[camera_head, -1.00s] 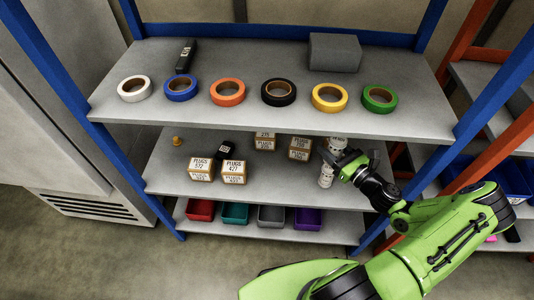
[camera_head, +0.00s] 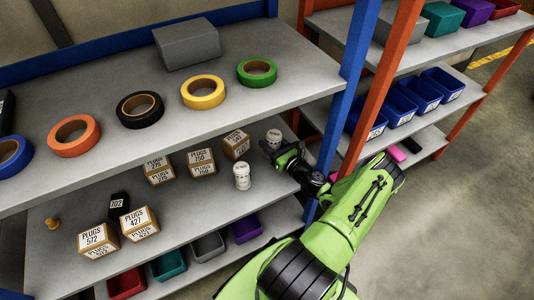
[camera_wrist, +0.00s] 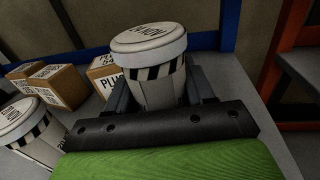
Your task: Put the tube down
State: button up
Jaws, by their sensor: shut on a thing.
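The tube (camera_head: 274,136) is a white cylinder with a lid and a dark striped band, at the right end of the middle shelf (camera_head: 195,215). My gripper (camera_head: 272,149) is shut on it from the front right. In the wrist view the tube (camera_wrist: 152,65) stands upright between the two fingers (camera_wrist: 158,92), its lettered lid clear above them. Its base is hidden, so I cannot tell whether it touches the shelf. A second, similar tube (camera_head: 242,177) stands free on the shelf, in front and to the left; it also shows in the wrist view (camera_wrist: 28,128).
Several plug boxes (camera_head: 202,162) stand left of the tubes. The upper shelf (camera_head: 220,100) with tape rolls hangs above. A blue post (camera_head: 352,85) and an orange post (camera_head: 388,80) rise close to my arm. Coloured bins (camera_head: 208,246) sit below.

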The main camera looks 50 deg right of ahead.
notch_tip(320, 180, down, 4)
jog(key=shift+r+b, duration=0.1)
jog(key=shift+b, duration=0.7)
jog(key=shift+r, duration=0.15)
jog(key=o, duration=1.1)
jog(key=shift+f, duration=0.2)
jog(key=shift+r, duration=0.1)
jog(key=shift+s+r+p, duration=0.1)
jog(key=shift+s+p, duration=0.2)
jog(key=s+p, duration=0.1)
jog(key=s, duration=0.2)
jog(key=s+a+p, duration=0.1)
jog(key=s, duration=0.6)
jog(key=shift+s+a+p, duration=0.4)
jog(key=shift+s, duration=0.25)
